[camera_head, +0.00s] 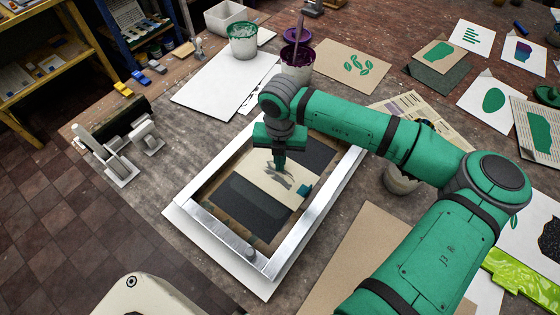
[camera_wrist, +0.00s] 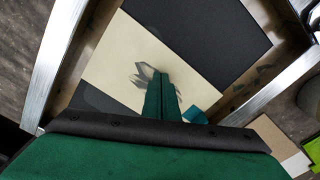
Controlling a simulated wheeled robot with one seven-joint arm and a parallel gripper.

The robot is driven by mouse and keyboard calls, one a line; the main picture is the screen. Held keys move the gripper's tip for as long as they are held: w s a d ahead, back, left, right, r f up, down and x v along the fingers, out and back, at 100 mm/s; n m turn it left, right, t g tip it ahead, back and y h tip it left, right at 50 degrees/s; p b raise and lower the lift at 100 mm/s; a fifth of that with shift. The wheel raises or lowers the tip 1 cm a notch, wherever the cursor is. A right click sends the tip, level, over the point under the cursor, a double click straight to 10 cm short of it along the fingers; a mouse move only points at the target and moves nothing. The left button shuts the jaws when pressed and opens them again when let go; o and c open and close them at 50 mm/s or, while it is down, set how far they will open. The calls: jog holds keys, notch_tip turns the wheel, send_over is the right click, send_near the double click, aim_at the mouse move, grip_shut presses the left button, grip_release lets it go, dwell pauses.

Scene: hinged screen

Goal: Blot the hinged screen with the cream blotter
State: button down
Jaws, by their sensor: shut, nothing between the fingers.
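The hinged screen (camera_head: 345,172) is a silver metal frame lying flat on a white base on the table; its frame bars also show in the wrist view (camera_wrist: 56,70). A cream sheet (camera_head: 263,189), which looks like the cream blotter, lies across the dark area inside the frame. It also shows in the wrist view (camera_wrist: 110,65). A small teal piece (camera_head: 305,190) sits at its right edge. My gripper (camera_head: 279,166) is shut and empty, pointing down over the cream sheet. Grey leaf-like marks or shadows lie beside the fingertips. I cannot tell whether the tips touch the sheet.
A white tub with green ink (camera_head: 243,45) and one with purple ink (camera_head: 297,62) stand behind the screen. A grey-white clamp-like device (camera_head: 120,160) stands at the left table edge. Printed sheets (camera_head: 493,98) cover the right side. A white sheet (camera_head: 215,88) lies behind the screen.

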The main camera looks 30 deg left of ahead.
aim_at(283, 186)
jog(key=shift+r, duration=1.1)
jog(key=shift+d, duration=0.15)
jog(key=shift+s+d, duration=0.8)
jog(key=shift+s, duration=0.25)
jog(key=shift+s+d, duration=0.75)
jog(key=shift+s, duration=0.3)
jog(key=shift+d+f, duration=0.15)
jog(key=shift+f, duration=0.55)
jog(key=shift+w+f, duration=0.1)
jog(key=shift+f, duration=0.35)
